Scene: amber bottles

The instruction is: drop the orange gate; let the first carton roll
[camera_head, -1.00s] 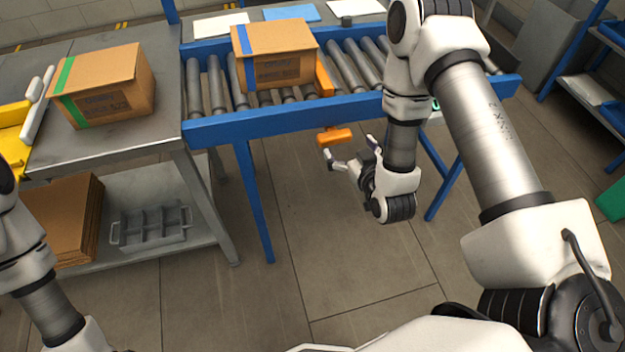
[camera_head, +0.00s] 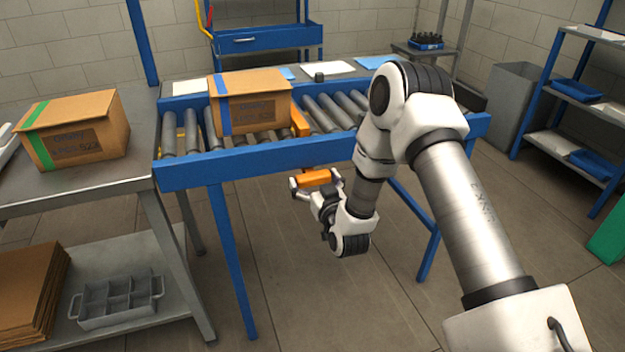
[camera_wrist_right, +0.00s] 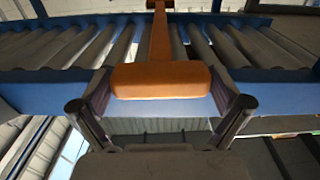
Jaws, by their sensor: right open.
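The orange gate (camera_head: 300,121) stands across the rollers, and its orange handle (camera_head: 315,178) sticks out in front of the conveyor's blue front rail. A carton with a blue stripe (camera_head: 252,104) sits on the rollers just left of the gate, seemingly against it. My right gripper (camera_head: 315,184) is open, with one finger on each side of the handle. In the right wrist view the handle (camera_wrist_right: 161,80) lies ahead between the spread fingertips, and I see no clear contact. My left gripper is not in view.
The roller conveyor (camera_head: 330,110) has free rollers right of the gate. A carton with a green stripe (camera_head: 75,130) stands on the grey table at left. A grey divided tray (camera_head: 118,300) and flat cardboard (camera_head: 30,290) lie on the shelf below.

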